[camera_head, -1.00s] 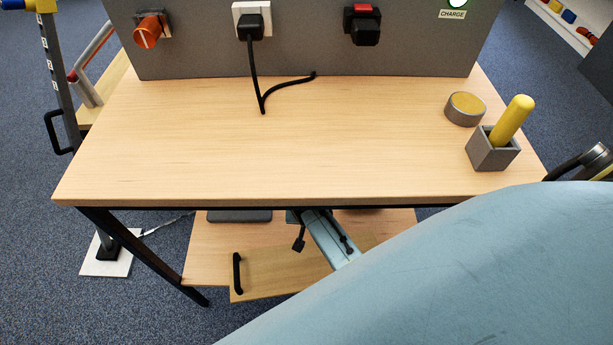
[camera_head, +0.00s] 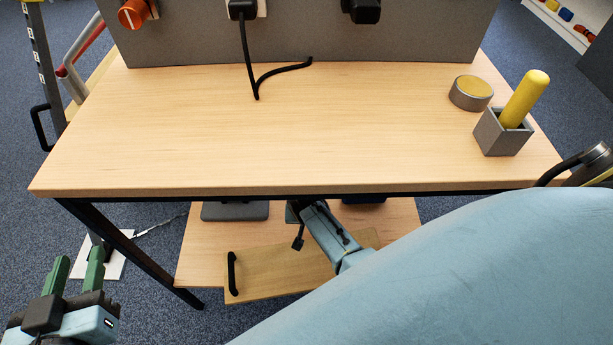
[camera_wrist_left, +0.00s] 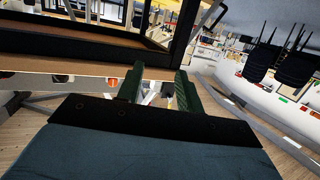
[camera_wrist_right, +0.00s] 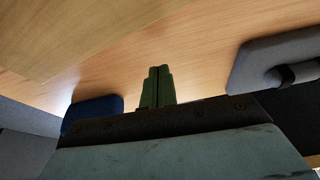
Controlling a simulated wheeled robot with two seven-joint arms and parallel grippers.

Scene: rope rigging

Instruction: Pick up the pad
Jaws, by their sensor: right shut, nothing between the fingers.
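I cannot tell for sure which thing is the pad. A grey flat piece (camera_head: 235,211) and a dark blue piece (camera_head: 363,200) lie on the lower shelf, half hidden by the tabletop. In the right wrist view the blue piece (camera_wrist_right: 92,112) is at left and the grey piece (camera_wrist_right: 275,60), with a dark curved part, at right. My right gripper (camera_wrist_right: 160,70) is shut and empty between them; the tabletop hides it in the head view. My left gripper (camera_head: 79,258) is open and empty, left of the table; its parted fingers also show in the left wrist view (camera_wrist_left: 159,72).
The tabletop (camera_head: 200,140) is mostly clear. A black cable (camera_head: 250,65) lies at the back. A black-handled board (camera_head: 275,272) is below.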

